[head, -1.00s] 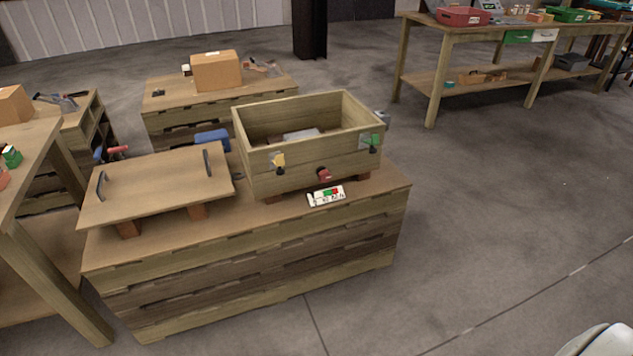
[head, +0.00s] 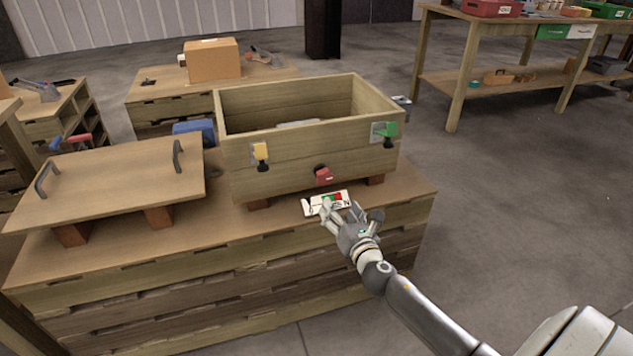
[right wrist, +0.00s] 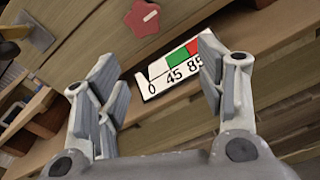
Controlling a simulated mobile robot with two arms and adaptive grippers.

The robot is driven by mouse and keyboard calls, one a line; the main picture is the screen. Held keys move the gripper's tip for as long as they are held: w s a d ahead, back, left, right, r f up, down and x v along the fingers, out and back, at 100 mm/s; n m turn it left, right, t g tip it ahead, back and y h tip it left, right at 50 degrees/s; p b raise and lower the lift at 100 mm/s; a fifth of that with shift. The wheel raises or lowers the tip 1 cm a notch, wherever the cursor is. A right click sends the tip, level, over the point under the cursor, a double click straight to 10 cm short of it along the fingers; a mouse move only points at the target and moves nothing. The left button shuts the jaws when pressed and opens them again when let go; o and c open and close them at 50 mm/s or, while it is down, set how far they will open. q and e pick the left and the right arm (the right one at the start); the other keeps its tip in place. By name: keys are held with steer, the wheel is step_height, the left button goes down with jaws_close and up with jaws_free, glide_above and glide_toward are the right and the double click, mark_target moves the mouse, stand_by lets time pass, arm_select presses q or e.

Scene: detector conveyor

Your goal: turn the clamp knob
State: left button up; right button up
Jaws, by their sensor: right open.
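The red knob (head: 323,175) sits low on the middle of the wooden box's front wall. It also shows in the right wrist view (right wrist: 143,17) as a star-shaped red knob with a small pale mark. A white scale card (head: 327,203) marked 0, 45 and a partly covered third number, with green and red blocks, lies below it; it also shows between my fingers in the wrist view (right wrist: 172,72). My right gripper (head: 345,214) is open and empty, in front of the card and below the knob, apart from the knob. My left gripper is not in view.
The open wooden box (head: 312,145) stands on a crate-like bench (head: 220,235). Its front carries a yellow latch (head: 260,153) and a green latch (head: 386,130). A lid with two handles (head: 110,185) rests on blocks at left. Floor on the right is clear.

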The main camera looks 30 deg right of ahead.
mark_target(326, 181)
steer(key=shift+n+t, duration=0.5)
steer(key=shift+n, duration=0.1)
steer(key=w, duration=0.2)
steer(key=w+r, duration=0.1)
steer(key=w, duration=0.1)
steer(key=w+d+r+b, duration=0.1)
steer(key=w, duration=0.1)
steer(key=shift+w+r, duration=0.1)
steer(key=shift+r, duration=0.05)
steer(key=b+x, duration=0.1)
steer(key=x, duration=0.4)
steer(key=shift+w+d, duration=0.1)
steer(key=shift+w, duration=0.2)
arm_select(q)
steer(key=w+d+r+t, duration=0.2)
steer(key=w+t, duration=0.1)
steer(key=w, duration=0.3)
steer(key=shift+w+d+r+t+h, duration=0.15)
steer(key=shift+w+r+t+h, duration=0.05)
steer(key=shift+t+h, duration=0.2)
arm_select(e)
steer(key=c, duration=1)
steer(key=shift+c, duration=0.2)
